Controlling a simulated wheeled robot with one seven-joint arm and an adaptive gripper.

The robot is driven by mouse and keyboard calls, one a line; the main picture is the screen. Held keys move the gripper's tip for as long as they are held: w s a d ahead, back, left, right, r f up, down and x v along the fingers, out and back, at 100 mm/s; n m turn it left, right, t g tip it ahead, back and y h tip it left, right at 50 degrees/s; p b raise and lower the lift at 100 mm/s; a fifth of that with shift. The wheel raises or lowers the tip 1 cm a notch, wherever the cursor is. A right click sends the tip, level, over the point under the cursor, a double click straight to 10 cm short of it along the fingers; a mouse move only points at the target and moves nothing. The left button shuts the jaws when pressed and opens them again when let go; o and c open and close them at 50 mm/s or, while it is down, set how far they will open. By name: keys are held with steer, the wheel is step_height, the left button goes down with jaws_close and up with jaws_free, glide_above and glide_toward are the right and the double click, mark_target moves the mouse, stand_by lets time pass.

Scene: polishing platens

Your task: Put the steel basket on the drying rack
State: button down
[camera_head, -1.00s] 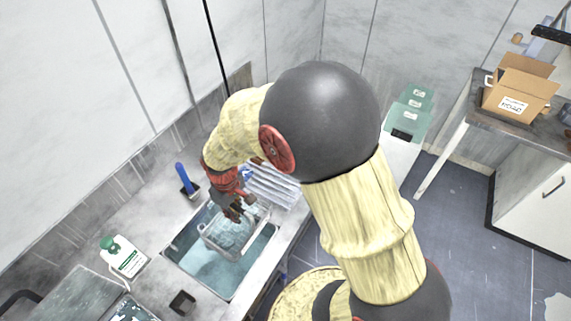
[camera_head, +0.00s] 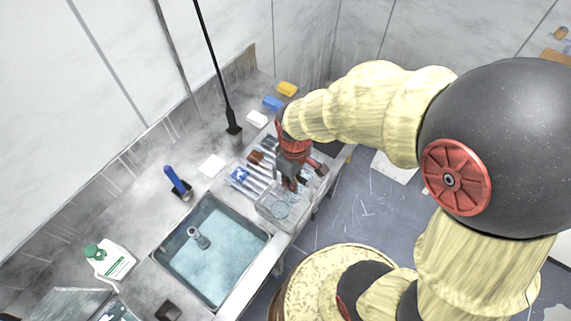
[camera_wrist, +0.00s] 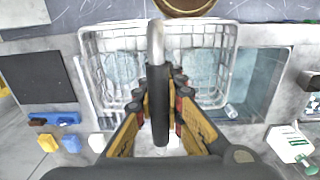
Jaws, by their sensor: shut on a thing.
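The steel basket (camera_head: 262,215) is a pale wire basket with a tall handle. It hangs from my gripper (camera_head: 290,184), near the counter's front edge, at the near end of the drying rack (camera_head: 246,189), a ribbed white rack beside the sink. In the wrist view my gripper (camera_wrist: 160,103) is shut on the upright handle, with the basket (camera_wrist: 84,52) spread out below it. The basket and my gripper hide much of the rack. I cannot tell whether the basket touches the rack.
The sink (camera_head: 176,268) with water and a grey cylindrical thing (camera_head: 198,239) lies left of the basket. A blue-handled tool (camera_head: 177,182), a white bottle (camera_head: 110,262) and blue and yellow blocks (camera_head: 287,89) stand on the counter. A dark tap-like pole (camera_head: 232,122) rises behind the rack.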

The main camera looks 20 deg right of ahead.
steer(key=w+f, duration=0.1)
steer(key=w, duration=0.1)
steer(key=w+d+f, duration=0.1)
steer(key=w, duration=0.2)
steer(key=w+d+f, duration=0.1)
steer(key=w, duration=0.2)
steer(key=shift+w+f, duration=0.25)
steer(key=shift+f, duration=0.15)
steer(key=shift+w+d+f, duration=0.2)
steer(key=shift+w+f, duration=0.65)
steer(key=shift+f, duration=0.65)
steer(key=shift+w+d+f, duration=0.2)
steer(key=shift+w+f, duration=0.6)
steer(key=shift+f, duration=0.7)
steer(key=shift+w+d+f, duration=0.2)
steer(key=shift+w+f, duration=0.65)
steer(key=shift+f, duration=0.65)
steer(key=shift+f, duration=0.1)
steer(key=c, duration=2.3)
jaws_free()
steer(key=shift+s+f, duration=0.1)
steer(key=shift+c, duration=0.2)
steer(key=o, duration=0.5)
steer(key=shift+c, duration=0.2)
